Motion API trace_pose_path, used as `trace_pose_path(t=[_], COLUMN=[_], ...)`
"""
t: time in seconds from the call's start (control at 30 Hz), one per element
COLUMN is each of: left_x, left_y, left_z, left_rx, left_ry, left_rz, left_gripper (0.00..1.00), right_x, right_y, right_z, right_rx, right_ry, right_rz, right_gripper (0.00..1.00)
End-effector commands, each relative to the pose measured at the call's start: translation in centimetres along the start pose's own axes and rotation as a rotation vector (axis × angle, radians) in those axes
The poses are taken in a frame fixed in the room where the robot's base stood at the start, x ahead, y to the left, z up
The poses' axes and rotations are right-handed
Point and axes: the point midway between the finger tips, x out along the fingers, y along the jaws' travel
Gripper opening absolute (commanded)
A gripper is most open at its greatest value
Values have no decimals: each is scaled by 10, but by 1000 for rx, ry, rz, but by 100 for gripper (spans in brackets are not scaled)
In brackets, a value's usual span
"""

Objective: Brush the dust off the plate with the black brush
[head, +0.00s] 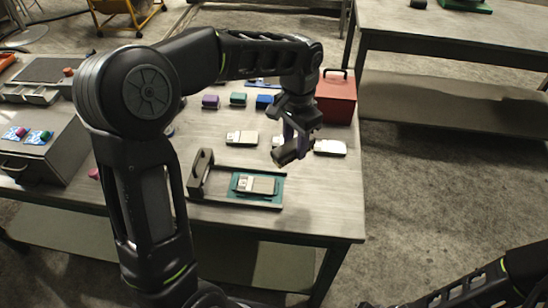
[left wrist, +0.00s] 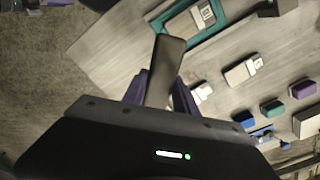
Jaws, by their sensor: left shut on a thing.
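My left gripper (head: 290,143) hangs above the table, right of and beyond the teal plate (head: 263,199). It is shut on a dark block-like thing, likely the black brush (left wrist: 165,68), which sticks out between the purple fingers in the left wrist view (left wrist: 162,90). Its bristles cannot be made out. The plate lies in a dark frame (head: 205,175) with a pale and dark device (head: 258,185) on it. The plate also shows in the left wrist view (left wrist: 217,17), apart from the brush. Dust is too small to tell. My right gripper is out of view.
Pale devices lie on the table at the middle (head: 242,138) and right (head: 330,147). Behind stand a purple block (head: 210,101), a green block (head: 238,99), a blue block (head: 263,102) and a red box (head: 336,97). A grey case (head: 45,150) stands left.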

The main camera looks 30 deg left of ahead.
Motion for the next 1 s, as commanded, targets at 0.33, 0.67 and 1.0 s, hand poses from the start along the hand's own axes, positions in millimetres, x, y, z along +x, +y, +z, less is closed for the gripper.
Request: trace_pose_path(t=[0.33, 0.67, 1.0], left_x=[20, 22, 34], left_y=[-10, -10, -13], left_z=[51, 57, 59], left_rx=[655, 754, 752], left_ry=[-3, -4, -5], left_rz=[-5, -6, -5], left_gripper=[2, 2, 2], right_x=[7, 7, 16], right_y=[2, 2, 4], right_z=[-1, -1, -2], right_rx=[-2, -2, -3], right_ry=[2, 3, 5], right_rz=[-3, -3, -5], right_gripper=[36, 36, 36])
